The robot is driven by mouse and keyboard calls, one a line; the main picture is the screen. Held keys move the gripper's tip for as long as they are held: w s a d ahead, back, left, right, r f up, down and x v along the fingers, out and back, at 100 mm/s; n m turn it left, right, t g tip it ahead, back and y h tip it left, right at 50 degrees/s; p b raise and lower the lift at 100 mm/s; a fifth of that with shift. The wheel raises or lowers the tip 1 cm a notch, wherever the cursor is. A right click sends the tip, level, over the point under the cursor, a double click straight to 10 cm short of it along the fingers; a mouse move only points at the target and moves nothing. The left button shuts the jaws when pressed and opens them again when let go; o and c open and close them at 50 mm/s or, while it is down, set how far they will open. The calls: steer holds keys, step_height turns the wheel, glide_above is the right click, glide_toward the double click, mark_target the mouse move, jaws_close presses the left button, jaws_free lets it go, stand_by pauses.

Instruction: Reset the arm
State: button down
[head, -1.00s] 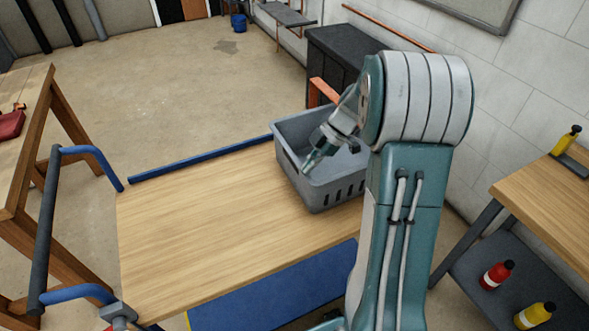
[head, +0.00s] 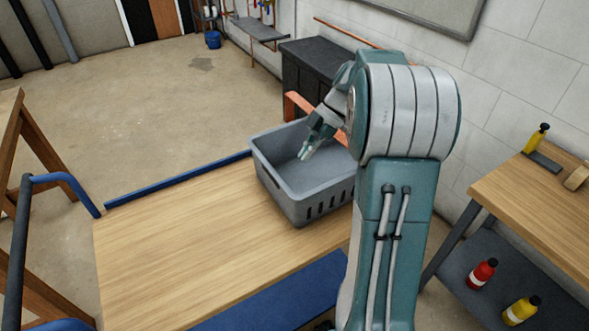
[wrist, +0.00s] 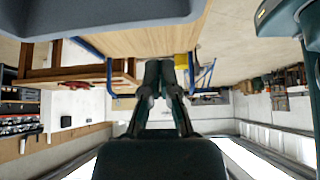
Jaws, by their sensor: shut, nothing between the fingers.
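My gripper (head: 306,152) is shut and empty. In the head view it hangs over the grey plastic crate (head: 303,213), with its fingertips pointing down and to the left. The arm is folded, with its large teal and grey joint to the right of the crate. In the wrist view my gripper (wrist: 160,72) shows its fingers together in the middle, and the room appears upside down. The head view does not make clear whether the fingertips are below the crate's rim.
The crate stands on a wooden cart top (head: 180,250) with blue rails. A dark cabinet (head: 310,70) stands behind it. Open floor lies at the back left.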

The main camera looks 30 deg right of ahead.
steer(key=shift+v, duration=1.8)
